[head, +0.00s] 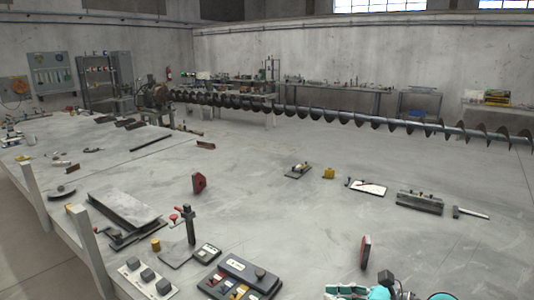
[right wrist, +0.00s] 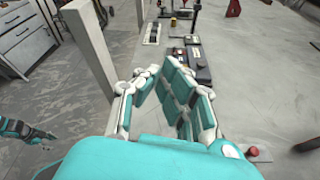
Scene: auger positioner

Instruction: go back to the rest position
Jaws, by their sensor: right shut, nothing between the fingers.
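My right gripper (right wrist: 160,70) fills the middle of the right wrist view. Its teal and white fingers lean together at the tips, shut, with nothing held between them. It hangs beside the edge of the big grey table, above the floor and table border. Teal and white parts of mine (head: 370,293) show at the bottom edge of the head view, mostly cut off. Another teal part at the left edge of the right wrist view looks like my left gripper (right wrist: 25,131); its finger state is unclear.
The grey table (head: 300,225) carries a black control box (head: 240,278), a switch panel (head: 146,277), a red-handled stand (head: 189,225) and red-faced pieces (head: 199,183). A long auger (head: 330,115) spans the back. A pale post (right wrist: 90,45) stands near my right gripper.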

